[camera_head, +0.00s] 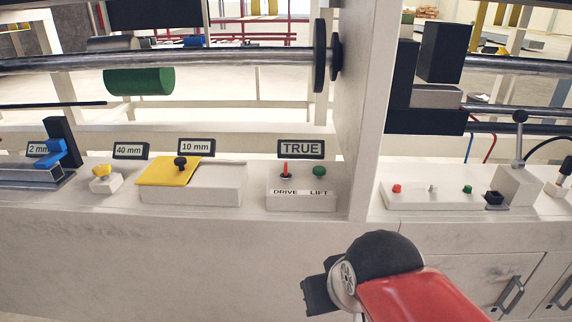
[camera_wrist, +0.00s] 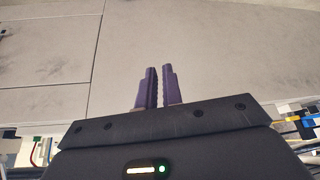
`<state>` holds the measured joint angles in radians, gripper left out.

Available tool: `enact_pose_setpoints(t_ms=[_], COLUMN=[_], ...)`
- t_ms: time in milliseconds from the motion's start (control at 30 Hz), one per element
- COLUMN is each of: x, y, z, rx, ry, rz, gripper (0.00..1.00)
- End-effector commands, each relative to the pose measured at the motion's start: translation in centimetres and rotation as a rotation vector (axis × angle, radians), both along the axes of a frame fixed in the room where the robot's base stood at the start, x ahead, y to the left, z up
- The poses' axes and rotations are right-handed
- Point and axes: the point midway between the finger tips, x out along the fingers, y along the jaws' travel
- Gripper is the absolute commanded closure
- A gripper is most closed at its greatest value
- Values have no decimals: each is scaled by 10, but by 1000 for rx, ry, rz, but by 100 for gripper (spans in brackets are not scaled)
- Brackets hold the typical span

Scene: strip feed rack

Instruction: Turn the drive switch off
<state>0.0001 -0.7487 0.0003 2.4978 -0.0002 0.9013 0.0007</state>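The drive switch (camera_head: 285,171) is a thin red lever on a dark base, standing upright on the left of a white box (camera_head: 301,203) labelled DRIVE and LIFT. A green knob (camera_head: 319,172) sits on the right of the same box, over LIFT. A sign (camera_head: 300,149) behind the box reads TRUE. My gripper shows in the wrist view (camera_wrist: 160,88), with two purple fingers a narrow gap apart and nothing between them. It faces a bare pale surface, and the switch is not visible there. In the head view I cannot make out the fingers.
Left along the ledge are a yellow plate with a black knob (camera_head: 181,164), a yellow knob (camera_head: 102,171) and a blue piece (camera_head: 50,154). A white post (camera_head: 363,120) rises right of the switch box. A panel of small buttons (camera_head: 430,202) lies beyond it.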

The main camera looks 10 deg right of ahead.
Motion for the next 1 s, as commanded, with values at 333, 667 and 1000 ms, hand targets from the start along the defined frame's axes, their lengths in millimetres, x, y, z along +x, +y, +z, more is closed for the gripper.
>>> enact_pose_setpoints(t_ms=[333, 667, 1000], x=[89, 218, 274], y=[6, 17, 10], z=[73, 137, 149], rx=[-44, -34, 12], ry=[38, 81, 99], rz=[-67, -185, -271], gripper=[71, 71, 71])
